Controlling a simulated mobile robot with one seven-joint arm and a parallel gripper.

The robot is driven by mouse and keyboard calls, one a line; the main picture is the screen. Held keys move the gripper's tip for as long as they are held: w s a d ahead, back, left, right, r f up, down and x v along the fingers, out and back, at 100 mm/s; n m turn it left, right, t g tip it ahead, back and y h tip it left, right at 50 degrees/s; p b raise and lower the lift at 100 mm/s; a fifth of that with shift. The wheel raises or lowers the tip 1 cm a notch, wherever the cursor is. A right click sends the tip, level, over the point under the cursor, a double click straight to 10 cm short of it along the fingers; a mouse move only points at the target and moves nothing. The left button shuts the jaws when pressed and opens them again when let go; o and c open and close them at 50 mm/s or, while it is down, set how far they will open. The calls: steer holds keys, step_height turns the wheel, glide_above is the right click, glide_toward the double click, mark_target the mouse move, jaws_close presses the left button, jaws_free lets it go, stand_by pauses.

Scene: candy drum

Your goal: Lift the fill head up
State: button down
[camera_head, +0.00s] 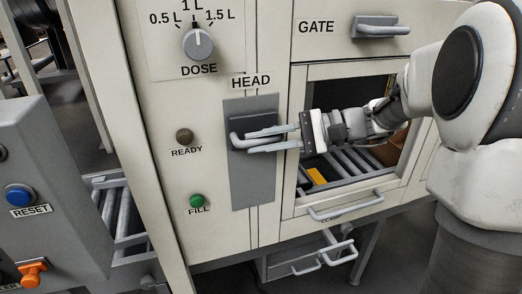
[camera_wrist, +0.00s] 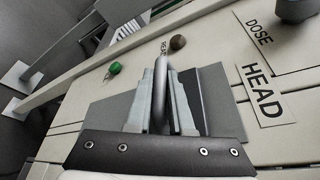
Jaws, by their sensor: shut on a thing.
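The fill head handle (camera_head: 236,138) is a grey bar loop on a dark block, set in a grey vertical plate (camera_head: 254,185) under the HEAD label. The block sits in the upper half of the plate. My gripper (camera_head: 284,139) reaches in from the right and is shut on the handle. In the wrist view the handle bar (camera_wrist: 161,85) stands between my two fingers (camera_wrist: 161,100), and the HEAD label (camera_wrist: 264,92) is beside the plate. The fingers hide part of the handle.
The DOSE knob (camera_head: 198,44) is above left, with the READY lamp (camera_head: 184,136) and green FILL button (camera_head: 197,200) left of the plate. The GATE handle (camera_head: 381,26) is at the upper right. An open window with rollers (camera_head: 345,163) lies below my arm. A lower handle (camera_head: 345,206) sticks out.

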steer(key=shift+w+r+p, duration=0.1)
steer(key=shift+r+p, duration=0.3)
steer(key=shift+r, duration=0.95)
steer(key=c, duration=0.8)
jaws_free()
steer(key=shift+d, duration=0.1)
steer(key=shift+d, duration=0.3)
steer(key=v, duration=1.6)
steer(key=shift+d, duration=0.3)
